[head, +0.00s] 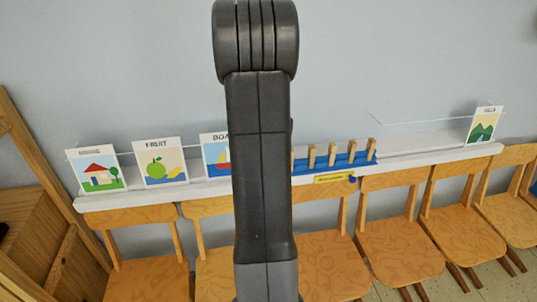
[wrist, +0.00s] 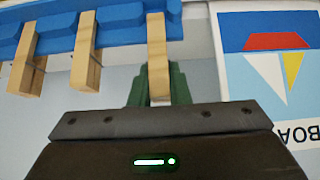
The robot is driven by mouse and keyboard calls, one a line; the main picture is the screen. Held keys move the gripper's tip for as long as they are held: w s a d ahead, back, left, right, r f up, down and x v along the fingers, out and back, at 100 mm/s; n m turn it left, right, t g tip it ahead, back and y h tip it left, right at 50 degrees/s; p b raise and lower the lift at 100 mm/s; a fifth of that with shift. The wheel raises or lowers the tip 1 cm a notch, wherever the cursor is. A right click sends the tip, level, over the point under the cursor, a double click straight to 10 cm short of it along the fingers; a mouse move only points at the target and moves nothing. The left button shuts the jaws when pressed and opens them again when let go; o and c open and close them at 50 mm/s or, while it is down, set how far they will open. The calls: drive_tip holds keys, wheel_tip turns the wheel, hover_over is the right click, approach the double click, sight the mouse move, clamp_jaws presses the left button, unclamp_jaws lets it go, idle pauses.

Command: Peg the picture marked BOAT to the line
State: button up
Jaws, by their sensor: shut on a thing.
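The BOAT picture (head: 216,153) stands on the white ledge, partly hidden behind my arm. It shows upside down at the right of the wrist view (wrist: 268,75), with a red-hulled boat. My gripper (wrist: 158,78) has green fingers shut on a wooden peg (wrist: 157,50). The upper end of that peg is at the blue peg rack (wrist: 115,18); I cannot tell if it is free of the rack. More pegs (wrist: 86,55) sit in the rack to its left. A thin white line (head: 425,123) shows at the right; my arm hides its middle.
The HOUSE picture (head: 96,172), the FRUIT picture (head: 160,163) and a mountain picture (head: 485,126) stand along the white ledge (head: 420,156). Several wooden chairs (head: 398,235) stand below it. A wooden cabinet (head: 50,240) is at the left.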

drive_tip(key=shift+r+p, duration=1.3)
drive_tip(key=shift+r, duration=1.1)
drive_tip(key=shift+s+d+r+b, duration=0.15)
drive_tip(key=shift+s+b, duration=0.1)
drive_tip(key=shift+s, duration=0.55)
drive_tip(key=shift+s+d+r+b, duration=0.15)
drive_tip(key=shift+s+d+b, duration=0.05)
drive_tip(key=shift+s, duration=0.65)
drive_tip(key=shift+s+d+r+b, duration=0.15)
drive_tip(key=shift+s+b, duration=0.1)
drive_tip(key=shift+s, duration=0.55)
drive_tip(key=shift+r, duration=0.1)
